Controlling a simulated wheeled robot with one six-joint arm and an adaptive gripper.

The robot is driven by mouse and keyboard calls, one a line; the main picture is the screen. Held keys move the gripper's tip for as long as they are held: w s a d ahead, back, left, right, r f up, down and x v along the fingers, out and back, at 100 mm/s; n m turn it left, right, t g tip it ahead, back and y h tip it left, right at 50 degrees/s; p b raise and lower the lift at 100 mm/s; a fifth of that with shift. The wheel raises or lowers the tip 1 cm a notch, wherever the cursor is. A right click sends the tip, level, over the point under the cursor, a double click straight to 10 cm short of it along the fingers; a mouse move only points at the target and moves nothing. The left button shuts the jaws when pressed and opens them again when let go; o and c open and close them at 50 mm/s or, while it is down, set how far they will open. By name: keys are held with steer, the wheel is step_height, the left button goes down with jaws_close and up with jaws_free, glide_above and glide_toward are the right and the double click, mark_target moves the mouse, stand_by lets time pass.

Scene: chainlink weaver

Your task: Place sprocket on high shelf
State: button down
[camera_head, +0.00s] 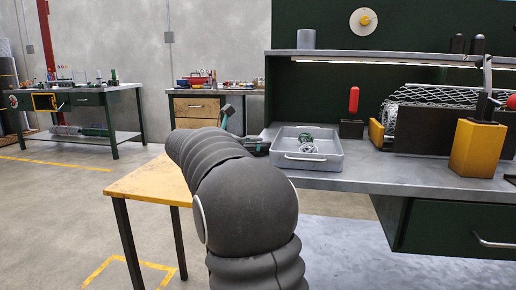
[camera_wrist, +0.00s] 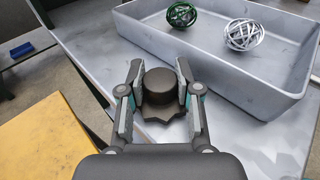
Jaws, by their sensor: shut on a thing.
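In the wrist view my gripper (camera_wrist: 160,95) is shut on the sprocket (camera_wrist: 161,88), a dark grey piece with a round hub and a wavy toothed rim. The sprocket is at the left end of the grey workbench, beside the tray; I cannot tell whether it touches the bench top. In the head view my arm hides most of the gripper and the sprocket. The high shelf (camera_head: 400,57) is a grey board on the dark green back panel, above a light strip. A grey cylinder (camera_head: 306,39) stands at its left end.
A grey tray (camera_head: 306,161) with wire balls (camera_wrist: 240,34) lies right of my gripper. A yellow-topped table (camera_head: 140,182) is at left. The shelf's middle is clear.

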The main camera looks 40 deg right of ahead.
steer(key=shift+f, duration=0.1)
steer(key=c, duration=1.2)
jaws_free()
steer(key=shift+f, duration=0.1)
steer(key=o, duration=0.4)
